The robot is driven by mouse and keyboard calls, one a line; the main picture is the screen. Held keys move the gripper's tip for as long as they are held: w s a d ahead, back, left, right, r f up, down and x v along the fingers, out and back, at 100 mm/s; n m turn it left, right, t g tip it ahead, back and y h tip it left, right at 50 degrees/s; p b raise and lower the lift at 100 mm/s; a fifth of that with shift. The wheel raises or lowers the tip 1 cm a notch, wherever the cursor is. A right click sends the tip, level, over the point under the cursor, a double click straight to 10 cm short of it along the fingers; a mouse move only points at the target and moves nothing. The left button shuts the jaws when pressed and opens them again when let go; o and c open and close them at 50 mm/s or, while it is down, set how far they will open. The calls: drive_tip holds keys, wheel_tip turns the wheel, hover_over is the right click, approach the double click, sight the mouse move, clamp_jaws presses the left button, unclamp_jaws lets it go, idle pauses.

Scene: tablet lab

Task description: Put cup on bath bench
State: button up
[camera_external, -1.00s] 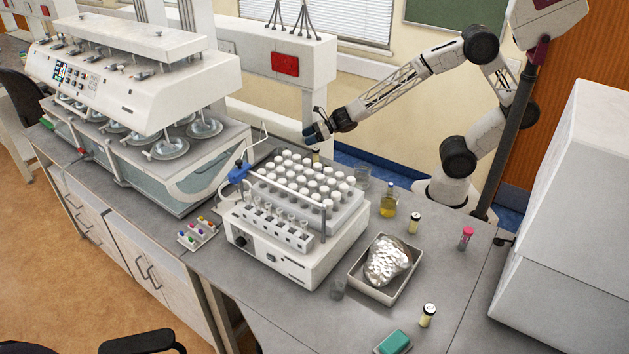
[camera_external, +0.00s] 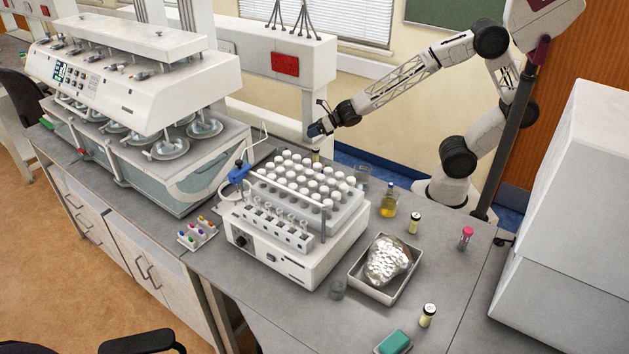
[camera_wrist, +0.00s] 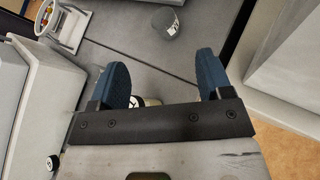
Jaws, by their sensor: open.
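My gripper (camera_external: 317,131) is open and empty, above the back of the bench behind the rack of white-capped vials. Its two blue fingers stand apart in the wrist view (camera_wrist: 168,80). A pale-capped vial (camera_wrist: 151,101) shows below and between them, partly hidden by the gripper. I cannot tell which is the cup. A large white bath unit (camera_external: 215,178) with a clear-sided tank stands on the left bench.
A white instrument (camera_external: 300,262) carrying the vial rack fills the middle. Nearby are a yellow-liquid flask (camera_external: 388,203), a tray (camera_external: 357,278) with a foil-covered mass, small vials and a teal block (camera_external: 394,342). A tall white cabinet (camera_external: 570,220) stands right.

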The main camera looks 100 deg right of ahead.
drive_tip(key=s+a+r+m+g+h, duration=0.1)
drive_tip(key=s+a+r+m+g, duration=0.15)
drive_tip(key=s+r+m, duration=0.4)
drive_tip(key=s+a+r+m+g+h, duration=0.1)
drive_tip(key=s+a+r+m+g, duration=0.15)
drive_tip(key=s+m, duration=0.6)
drive_tip(key=s+a+m+g+y, duration=0.1)
drive_tip(key=s+a+m, duration=0.2)
drive_tip(key=s+m, duration=0.2)
drive_tip(key=s+a+r+m+g+y, duration=0.1)
drive_tip(key=s+a+m+g, duration=0.1)
drive_tip(key=s+a+m, duration=0.2)
drive_tip(key=s+a+r+m+g, duration=0.1)
drive_tip(key=s+a+m+g, duration=0.1)
drive_tip(key=s+m, duration=0.5)
drive_tip(key=s+a, duration=0.1)
drive_tip(key=s, duration=0.2)
drive_tip(key=shift+s+a+m+y, duration=0.35)
drive_tip(key=shift+s+m+y, duration=0.05)
